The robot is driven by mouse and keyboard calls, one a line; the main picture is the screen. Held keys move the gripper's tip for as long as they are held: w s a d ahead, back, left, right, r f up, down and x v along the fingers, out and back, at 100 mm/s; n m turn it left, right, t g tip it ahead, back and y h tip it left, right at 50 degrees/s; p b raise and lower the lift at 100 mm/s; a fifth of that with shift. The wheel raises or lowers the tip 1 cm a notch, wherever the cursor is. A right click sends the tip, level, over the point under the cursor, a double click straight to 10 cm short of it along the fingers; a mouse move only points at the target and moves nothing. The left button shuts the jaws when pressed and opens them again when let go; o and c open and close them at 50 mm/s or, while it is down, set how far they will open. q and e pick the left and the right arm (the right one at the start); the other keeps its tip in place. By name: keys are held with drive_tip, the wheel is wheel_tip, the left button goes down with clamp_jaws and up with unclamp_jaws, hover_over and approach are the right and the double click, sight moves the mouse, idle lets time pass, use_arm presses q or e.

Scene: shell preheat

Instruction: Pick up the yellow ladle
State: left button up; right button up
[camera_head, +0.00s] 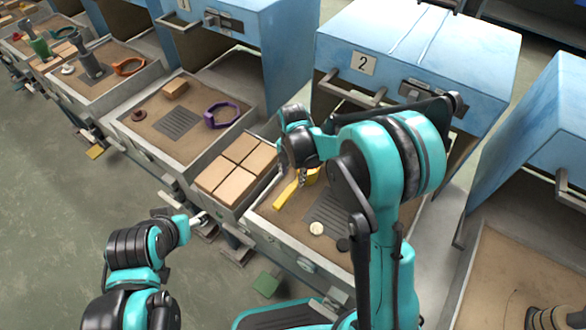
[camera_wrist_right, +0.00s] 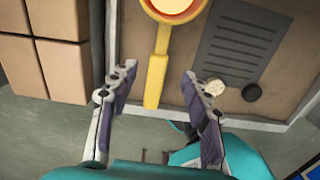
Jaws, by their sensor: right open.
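The yellow ladle (camera_head: 289,187) lies in the tray (camera_head: 287,246) in front of the blue furnace marked 2, partly hidden by my right arm in the head view. In the right wrist view the ladle (camera_wrist_right: 160,50) has its bowl at the top, with something pale orange inside, and its handle points toward me. My right gripper (camera_head: 302,180) is above the ladle. In the wrist view my right gripper (camera_wrist_right: 158,78) is open, with the handle between its two fingers and apart from both. My left gripper (camera_head: 200,218) is low at the left, and its jaw state is unclear.
A dark slotted plate (camera_wrist_right: 236,45), a pale disc (camera_wrist_right: 215,87) and a black disc (camera_wrist_right: 251,92) lie right of the ladle. Tan blocks (camera_head: 236,167) fill the compartment to the left. A purple ladle (camera_head: 222,114) lies in the neighbouring tray.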

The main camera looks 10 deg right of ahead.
sight(292, 186)
drive_tip(key=shift+w+a+f, duration=0.15)
drive_tip(key=shift+w+f, duration=0.05)
drive_tip(key=shift+f, duration=0.3)
wheel_tip(292, 186, down, 2)
drive_tip(key=shift+s+f+b, duration=0.15)
drive_tip(key=shift+f+b, duration=0.1)
drive_tip(key=shift+b, duration=0.4)
wheel_tip(292, 186, down, 5)
drive_tip(key=shift+r+b, duration=0.1)
drive_tip(key=shift+b, duration=1.15)
drive_tip(key=shift+r, duration=0.1)
clamp_jaws()
